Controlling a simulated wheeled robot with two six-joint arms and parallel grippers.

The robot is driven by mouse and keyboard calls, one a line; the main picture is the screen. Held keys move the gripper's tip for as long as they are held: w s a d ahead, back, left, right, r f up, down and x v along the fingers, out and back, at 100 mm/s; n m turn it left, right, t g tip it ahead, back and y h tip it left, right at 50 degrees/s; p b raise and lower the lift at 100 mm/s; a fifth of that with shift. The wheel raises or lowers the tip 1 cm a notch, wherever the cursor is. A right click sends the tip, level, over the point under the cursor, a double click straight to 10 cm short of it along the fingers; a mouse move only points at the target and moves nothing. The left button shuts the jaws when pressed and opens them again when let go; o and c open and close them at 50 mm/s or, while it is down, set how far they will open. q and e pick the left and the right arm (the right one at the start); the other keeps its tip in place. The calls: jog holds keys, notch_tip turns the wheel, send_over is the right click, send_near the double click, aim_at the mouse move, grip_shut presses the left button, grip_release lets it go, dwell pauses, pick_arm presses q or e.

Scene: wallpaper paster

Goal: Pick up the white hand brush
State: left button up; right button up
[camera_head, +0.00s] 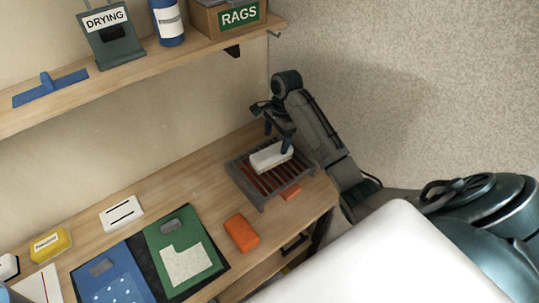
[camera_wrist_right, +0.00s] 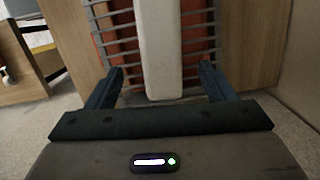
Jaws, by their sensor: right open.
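The white hand brush (camera_head: 270,155) lies on a dark slatted rack at the right end of the wooden workbench. In the right wrist view, the brush (camera_wrist_right: 158,50) runs lengthwise between the fingers, its near end close to the fingertips. My right gripper (camera_head: 279,138) is above the rack at the brush, fingers pointing down. In the right wrist view the gripper (camera_wrist_right: 162,75) is open, one blue finger on each side of the brush, with gaps on both sides. No grip on the brush shows. My left gripper is not in view.
The slatted rack (camera_head: 262,197) has reddish material under its bars. An orange block (camera_head: 242,233), a green board (camera_head: 182,250), a blue board (camera_head: 112,279) and a white slotted plate (camera_head: 121,214) lie to the left. A shelf (camera_head: 150,72) with a rags box (camera_head: 228,17) hangs above.

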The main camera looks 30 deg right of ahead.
aim_at(272, 151)
jog(key=shift+a+f+p, duration=0.15)
jog(key=shift+a+f, duration=0.05)
jog(key=shift+f, duration=0.4)
jog(key=shift+a+f+p, duration=0.15)
jog(key=shift+a+f, duration=0.05)
jog(key=shift+f, duration=0.75)
jog(key=f+p, duration=0.1)
jog(key=f, duration=0.1)
jog(key=a+f+p, duration=0.1)
jog(key=f, duration=0.1)
jog(key=shift+w+f, duration=0.1)
jog(key=shift+f, duration=0.3)
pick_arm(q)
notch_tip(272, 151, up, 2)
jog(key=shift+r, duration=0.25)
pick_arm(e)
jog(key=shift+f, duration=0.3)
jog(key=c, duration=1.2)
jog(key=shift+o, duration=0.2)
jog(key=shift+r, duration=0.1)
